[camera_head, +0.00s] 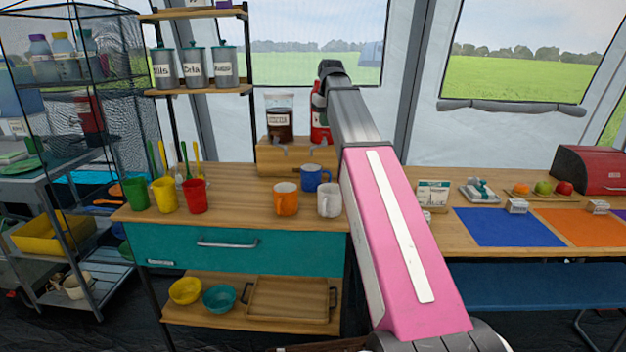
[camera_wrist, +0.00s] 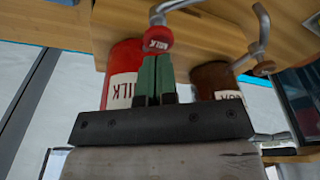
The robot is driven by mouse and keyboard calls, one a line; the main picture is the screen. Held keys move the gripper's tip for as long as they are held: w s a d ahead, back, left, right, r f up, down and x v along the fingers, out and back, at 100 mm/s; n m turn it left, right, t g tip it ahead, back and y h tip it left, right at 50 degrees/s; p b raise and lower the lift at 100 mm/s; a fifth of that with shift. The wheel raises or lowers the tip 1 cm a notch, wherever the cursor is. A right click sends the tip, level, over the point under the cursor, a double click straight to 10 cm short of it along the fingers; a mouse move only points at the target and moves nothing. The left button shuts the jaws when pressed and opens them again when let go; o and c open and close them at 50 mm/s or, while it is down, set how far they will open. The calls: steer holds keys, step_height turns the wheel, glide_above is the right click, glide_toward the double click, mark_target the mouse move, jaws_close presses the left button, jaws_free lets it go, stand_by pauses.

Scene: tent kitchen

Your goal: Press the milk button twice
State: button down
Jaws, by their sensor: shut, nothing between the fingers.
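The milk dispenser (camera_head: 318,120) is a red container on a wooden stand, partly hidden behind my arm in the head view. In the wrist view, which looks upside down, the red dispenser (camera_wrist: 122,62) carries a white MILK label. A round red button (camera_wrist: 158,39) with white lettering sits beside it, close to a metal tap. My gripper (camera_wrist: 157,60) has its green fingers together and empty. The fingertips are right at the button's edge in the picture; I cannot tell if they touch it. The head view does not show the fingers.
A second dispenser (camera_head: 279,122) with dark liquid stands left of the milk one on the wooden stand (camera_head: 283,156). Orange (camera_head: 286,199), blue (camera_head: 316,178) and white (camera_head: 329,201) mugs stand on the counter in front. A metal tap (camera_wrist: 262,22) juts out near the second dispenser.

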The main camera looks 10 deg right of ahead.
steer(key=shift+f, duration=0.35)
stand_by(0.3)
steer(key=shift+f, duration=1.4)
steer(key=shift+r, duration=1.75)
steer(key=shift+f, duration=0.2)
steer(key=shift+f, duration=1.55)
steer(key=shift+r, duration=1.75)
